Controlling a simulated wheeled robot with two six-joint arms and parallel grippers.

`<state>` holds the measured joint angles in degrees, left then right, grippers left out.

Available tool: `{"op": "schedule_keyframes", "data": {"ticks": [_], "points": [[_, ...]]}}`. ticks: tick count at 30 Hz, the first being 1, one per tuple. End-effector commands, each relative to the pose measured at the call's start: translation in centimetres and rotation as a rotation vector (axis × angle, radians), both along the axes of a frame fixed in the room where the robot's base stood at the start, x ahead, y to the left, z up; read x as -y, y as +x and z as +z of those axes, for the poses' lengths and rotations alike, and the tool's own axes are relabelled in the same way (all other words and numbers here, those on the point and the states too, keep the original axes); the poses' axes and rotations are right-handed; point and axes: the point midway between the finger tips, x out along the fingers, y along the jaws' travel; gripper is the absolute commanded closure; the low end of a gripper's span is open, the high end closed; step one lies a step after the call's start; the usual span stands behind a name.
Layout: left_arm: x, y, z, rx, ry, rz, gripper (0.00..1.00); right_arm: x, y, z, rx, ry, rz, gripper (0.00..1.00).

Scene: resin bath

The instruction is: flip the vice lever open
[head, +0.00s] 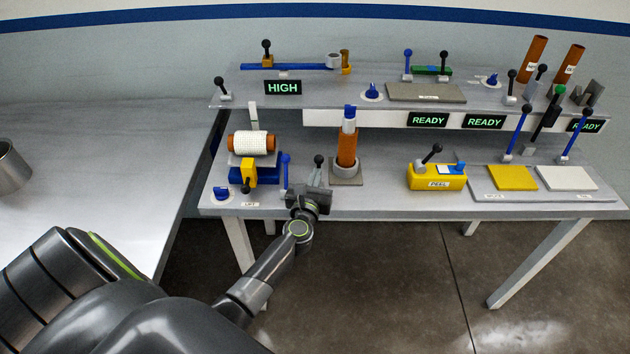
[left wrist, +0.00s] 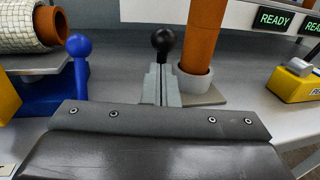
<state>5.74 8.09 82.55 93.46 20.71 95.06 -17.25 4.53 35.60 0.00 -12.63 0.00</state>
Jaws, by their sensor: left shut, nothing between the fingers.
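A blue stand (head: 240,174) with a yellow block (head: 247,172) holds an orange tube wrapped in white mesh (head: 251,142). A blue ball-topped lever (head: 286,164) stands upright at its right side; it also shows in the left wrist view (left wrist: 79,68). A black-balled lever (head: 319,160) stands nearly upright between the blue lever and an orange tube in a grey ring. My left gripper (head: 314,186) is shut and empty at the table's front edge. In the left wrist view the black ball (left wrist: 163,40) appears just beyond its fingertips (left wrist: 161,75); the lever's base is hidden, and contact cannot be told. My right gripper is out of view.
The orange tube (head: 347,147) in its ring stands close on the right. A yellow PEEL box (head: 437,178) is farther right, beside a grey tray with yellow and white pads. A raised shelf (head: 340,93) runs behind. Bench space between ring and PEEL box is clear.

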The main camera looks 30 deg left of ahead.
Motion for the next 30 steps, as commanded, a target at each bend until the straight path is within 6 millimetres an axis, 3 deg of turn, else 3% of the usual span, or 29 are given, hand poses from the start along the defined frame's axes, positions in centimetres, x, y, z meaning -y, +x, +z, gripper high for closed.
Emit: {"op": "schedule_keyframes", "data": {"ticks": [3,11,30], "points": [[-0.2,0.4,0.6,-0.026,-0.011,0.000,1.00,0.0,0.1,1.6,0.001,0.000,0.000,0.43],[-0.8,1.2,0.8,-0.021,-0.011,0.000,1.00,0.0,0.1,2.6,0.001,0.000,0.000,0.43],[-2.2,3.5,0.9,-0.021,-0.011,-0.001,1.00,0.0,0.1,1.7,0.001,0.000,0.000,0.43]]}}
